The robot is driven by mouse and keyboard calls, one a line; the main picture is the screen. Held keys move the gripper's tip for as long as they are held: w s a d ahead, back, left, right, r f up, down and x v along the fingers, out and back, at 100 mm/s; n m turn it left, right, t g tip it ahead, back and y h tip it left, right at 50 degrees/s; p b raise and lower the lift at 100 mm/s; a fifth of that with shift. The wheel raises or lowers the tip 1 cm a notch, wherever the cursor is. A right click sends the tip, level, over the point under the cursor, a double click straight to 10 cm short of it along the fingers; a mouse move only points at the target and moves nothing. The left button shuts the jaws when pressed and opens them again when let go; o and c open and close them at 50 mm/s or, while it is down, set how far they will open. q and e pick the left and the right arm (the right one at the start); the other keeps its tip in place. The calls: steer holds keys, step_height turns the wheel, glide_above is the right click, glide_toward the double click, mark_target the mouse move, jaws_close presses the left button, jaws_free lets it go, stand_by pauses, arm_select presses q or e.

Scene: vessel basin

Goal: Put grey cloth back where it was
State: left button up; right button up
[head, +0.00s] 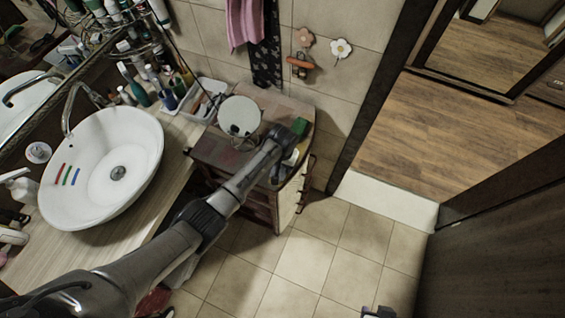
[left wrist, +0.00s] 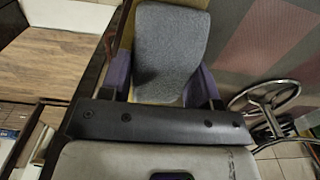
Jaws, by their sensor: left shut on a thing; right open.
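The grey cloth (left wrist: 170,45) is between the two purple-sided fingers of my left gripper (left wrist: 163,85) in the left wrist view. It looks flat and stiff, with a rounded outline. In the head view my left gripper (head: 287,140) is over the right part of the small cabinet's top; the cloth is hard to make out there. My right gripper (head: 378,312) shows only as a small dark part at the bottom edge of the head view, open.
A green object (head: 300,126) shows near the left gripper. A white basin (head: 105,170) stands on the counter at left. The tiled floor (head: 310,262) is clear to the right.

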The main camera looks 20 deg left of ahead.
arm_select(q)
steer(key=shift+f, duration=0.15)
steer(key=o, duration=0.8)
steer(key=shift+o, duration=0.2)
step_height(320, 180, up, 12)
steer(key=shift+r, duration=0.2)
steer(key=s+a+f+t, duration=0.1)
steer(key=s+f, duration=0.3)
steer(key=s, duration=0.4)
steer(key=s+f, duration=0.3)
steer(key=s, duration=0.5)
steer(key=s+a+r+t, duration=0.1)
steer(key=s+a+r, duration=0.1)
steer(key=s, duration=0.7)
steer(key=s+a+r+m+t, duration=0.1)
steer(key=s+a+r, duration=0.1)
steer(key=s, duration=0.7)
steer(key=shift+s+a+r+m+t, duration=0.15)
steer(key=shift+s+r+m+t, duration=0.15)
